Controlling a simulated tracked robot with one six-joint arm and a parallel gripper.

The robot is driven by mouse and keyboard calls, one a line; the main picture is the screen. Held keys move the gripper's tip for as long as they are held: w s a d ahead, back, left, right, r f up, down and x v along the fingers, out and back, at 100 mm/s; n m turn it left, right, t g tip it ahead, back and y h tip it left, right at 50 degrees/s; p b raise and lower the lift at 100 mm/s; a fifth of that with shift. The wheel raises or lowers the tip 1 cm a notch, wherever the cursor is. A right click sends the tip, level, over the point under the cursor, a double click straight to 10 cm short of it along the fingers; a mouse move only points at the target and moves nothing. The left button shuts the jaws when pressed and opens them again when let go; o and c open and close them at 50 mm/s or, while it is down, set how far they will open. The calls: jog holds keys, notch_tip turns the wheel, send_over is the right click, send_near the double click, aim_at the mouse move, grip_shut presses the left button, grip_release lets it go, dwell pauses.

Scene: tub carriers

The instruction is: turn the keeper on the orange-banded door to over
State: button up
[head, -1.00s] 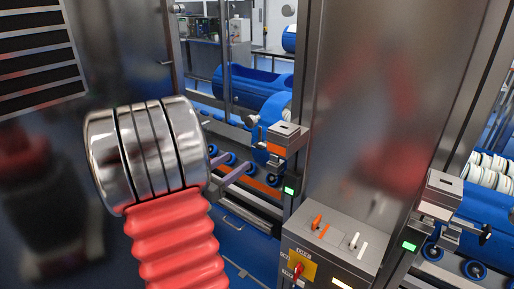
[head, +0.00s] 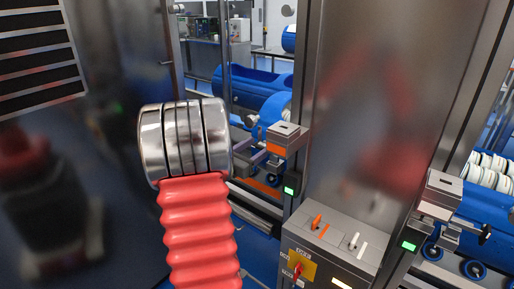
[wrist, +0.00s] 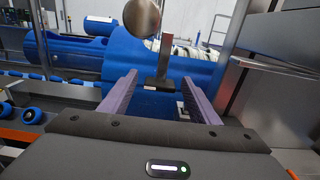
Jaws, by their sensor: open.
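The orange-banded metal latch block (head: 284,140) sits on the frame edge of the left opening in the head view. A round metal knob (head: 252,120) shows just left of it. In the wrist view a dark upright metal bar (wrist: 158,66), apparently the keeper, stands ahead with a round metal knob (wrist: 142,17) at its upper left. My gripper (wrist: 159,79) is open, its two purple fingers to either side of the bar in the picture. I cannot tell whether the bar is between them in depth. In the head view my arm hides most of the gripper.
A second block with a white band (head: 439,193) stands at the right opening. A control box (head: 334,252) with orange and white levers and a red switch is below. Blue tubs (head: 256,92) lie behind the opening. A steel column (head: 365,120) separates the openings.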

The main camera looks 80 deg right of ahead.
jog(key=shift+d, duration=0.1)
jog(key=shift+c, duration=0.4)
grip_shut()
dwell(0.3)
